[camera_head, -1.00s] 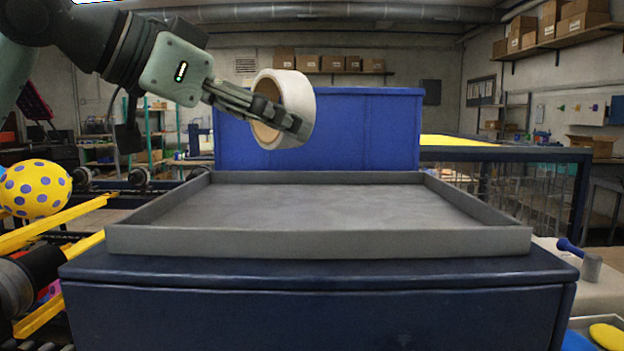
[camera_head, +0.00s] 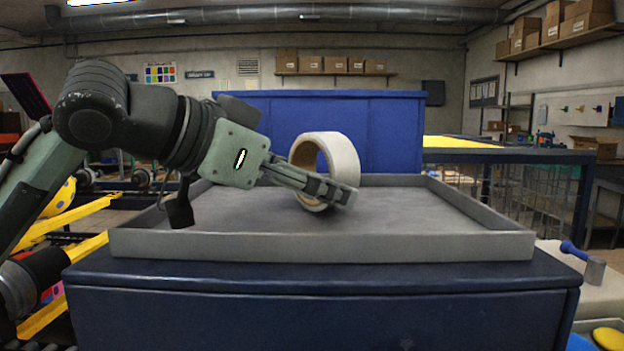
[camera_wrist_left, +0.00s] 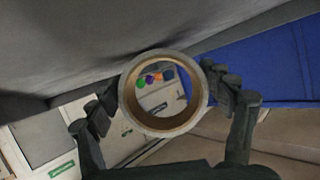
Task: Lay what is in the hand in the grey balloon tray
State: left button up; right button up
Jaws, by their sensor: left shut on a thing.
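A wide roll of white tape (camera_head: 343,158) with a tan cardboard core is held by my left gripper (camera_head: 330,188). The roll stands on edge, over the middle of the grey tray (camera_head: 320,246). In the left wrist view the roll (camera_wrist_left: 127,88) sits between the two fingers of my left gripper (camera_wrist_left: 163,98), its open core facing the camera. The tray is shallow, rectangular and empty apart from the roll above it. Whether the roll's lower edge touches the tray floor cannot be told. My right gripper is not in view.
The tray sits on a dark blue cabinet (camera_head: 320,310). A tall blue panel (camera_head: 390,120) stands behind it. Yellow rails (camera_head: 75,215) lie at left. A blue-handled tool (camera_head: 585,260) lies on a pale surface at right. The tray's right half is clear.

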pick_arm(q)
jog(key=o, duration=1.2)
jog(key=shift+f, duration=0.15)
jog(key=shift+c, duration=0.2)
jog(key=shift+a+r, duration=0.15)
jog(key=shift+r, duration=0.15)
jog(key=v, duration=1)
jog(key=shift+s+a+r+b, duration=0.1)
jog(key=shift+s+a+b, duration=0.15)
jog(key=shift+s+b, duration=0.1)
jog(key=shift+s+a+r, duration=0.2)
jog(key=shift+s+a, duration=0.1)
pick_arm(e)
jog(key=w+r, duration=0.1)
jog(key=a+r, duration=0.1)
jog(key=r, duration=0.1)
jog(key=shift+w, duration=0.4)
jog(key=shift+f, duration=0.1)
